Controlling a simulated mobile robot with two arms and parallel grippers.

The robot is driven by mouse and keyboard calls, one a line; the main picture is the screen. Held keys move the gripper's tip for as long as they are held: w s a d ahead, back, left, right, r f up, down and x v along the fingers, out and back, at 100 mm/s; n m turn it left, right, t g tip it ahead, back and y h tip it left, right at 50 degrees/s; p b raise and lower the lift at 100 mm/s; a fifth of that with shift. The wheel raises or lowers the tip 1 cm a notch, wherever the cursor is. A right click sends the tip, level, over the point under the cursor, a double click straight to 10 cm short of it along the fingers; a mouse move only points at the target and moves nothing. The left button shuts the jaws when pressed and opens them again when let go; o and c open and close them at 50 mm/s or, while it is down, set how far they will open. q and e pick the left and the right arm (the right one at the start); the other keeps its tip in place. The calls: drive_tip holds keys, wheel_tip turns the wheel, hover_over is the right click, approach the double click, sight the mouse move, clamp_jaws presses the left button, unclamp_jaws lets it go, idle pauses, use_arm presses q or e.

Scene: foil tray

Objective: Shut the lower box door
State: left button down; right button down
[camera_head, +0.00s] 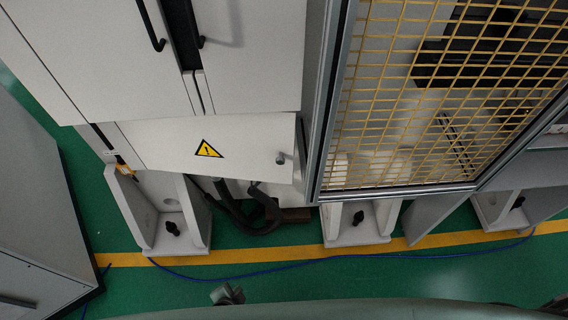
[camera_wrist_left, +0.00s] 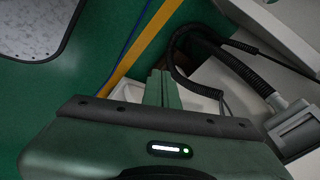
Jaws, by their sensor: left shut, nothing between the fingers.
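The lower box door (camera_head: 240,142) is the white panel with a yellow warning triangle, under the tall white cabinet in the head view. A small round knob (camera_head: 281,158) sits near its right edge. The door appears to stand slightly out from the box, but its exact angle is hard to tell. My left gripper (camera_head: 228,294) is low in the head view, over the green floor, below and apart from the door. In the left wrist view its fingers (camera_wrist_left: 161,88) are together and empty. My right gripper is not in view.
Dark hoses (camera_head: 250,215) hang below the door. White support feet (camera_head: 357,222) stand on the floor near a yellow line and a blue cable (camera_head: 300,262). A yellow mesh guard (camera_head: 440,90) is at the right. A grey cabinet (camera_head: 35,210) is at the left.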

use_arm(q)
drive_tip(key=w+d+r+m+t+h, duration=0.1)
drive_tip(key=w+d+r+m+t, duration=0.1)
drive_tip(key=w+d+r, duration=0.35)
drive_tip(key=w+d+r+m+t, duration=0.1)
drive_tip(key=w+d+r+m, duration=0.1)
drive_tip(key=r, duration=0.6)
drive_tip(key=m+t+h, duration=0.1)
drive_tip(key=m+t, duration=0.3)
drive_tip(key=t, duration=0.1)
approach(279, 162)
drive_tip(key=shift+g, duration=0.3)
drive_tip(key=p+x, duration=0.2)
drive_tip(key=x, duration=0.1)
drive_tip(key=p+x, duration=0.2)
drive_tip(key=x, duration=0.1)
drive_tip(key=shift+w+d+r, duration=0.1)
drive_tip(key=shift+w, duration=0.3)
